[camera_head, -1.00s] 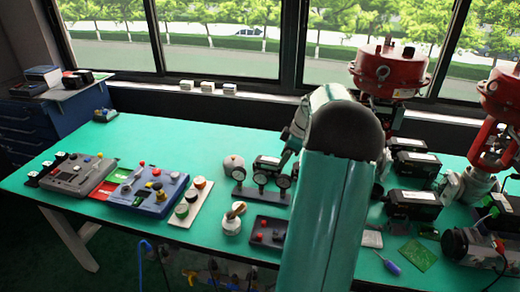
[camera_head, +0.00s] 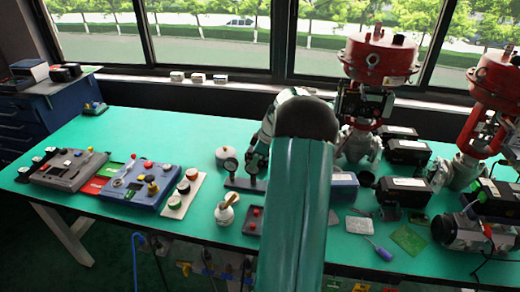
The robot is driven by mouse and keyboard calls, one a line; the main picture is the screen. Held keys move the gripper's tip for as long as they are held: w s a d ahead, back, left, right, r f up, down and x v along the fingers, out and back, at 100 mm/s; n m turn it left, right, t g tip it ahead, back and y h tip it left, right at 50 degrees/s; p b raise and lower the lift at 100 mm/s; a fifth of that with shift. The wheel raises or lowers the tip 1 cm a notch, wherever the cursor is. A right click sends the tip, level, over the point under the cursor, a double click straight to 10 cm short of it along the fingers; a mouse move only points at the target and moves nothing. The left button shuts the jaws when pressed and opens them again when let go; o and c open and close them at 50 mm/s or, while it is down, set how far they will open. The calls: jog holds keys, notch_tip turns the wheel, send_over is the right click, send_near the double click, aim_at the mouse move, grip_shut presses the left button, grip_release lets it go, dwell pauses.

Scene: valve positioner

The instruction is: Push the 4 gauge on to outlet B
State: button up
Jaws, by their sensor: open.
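A dark low stand (camera_head: 240,184) in the middle of the table carries round dial gauges. One gauge (camera_head: 230,165) is at its left, and another (camera_head: 252,164) is beside my arm. Their numbers are too small to read, so I cannot tell which is the 4 gauge. I cannot pick out outlet B; no outlet lettering is legible. My gripper (camera_head: 257,157) is small and partly hidden at the far end of my bent arm, close above the right part of the stand. It is open; I cannot tell whether it touches a gauge. My forearm hides the area right of it.
Grey (camera_head: 68,168) and blue (camera_head: 143,186) control boxes stand at left. A white flask-like pot (camera_head: 225,211) and a dark box with a red button (camera_head: 253,220) are in front of the stand. Red-topped valves (camera_head: 380,58) and black boxes crowd the right.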

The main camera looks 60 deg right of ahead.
aim_at(251, 172)
jog(key=shift+x, duration=1.9)
jog(key=shift+r, duration=0.1)
grip_shut()
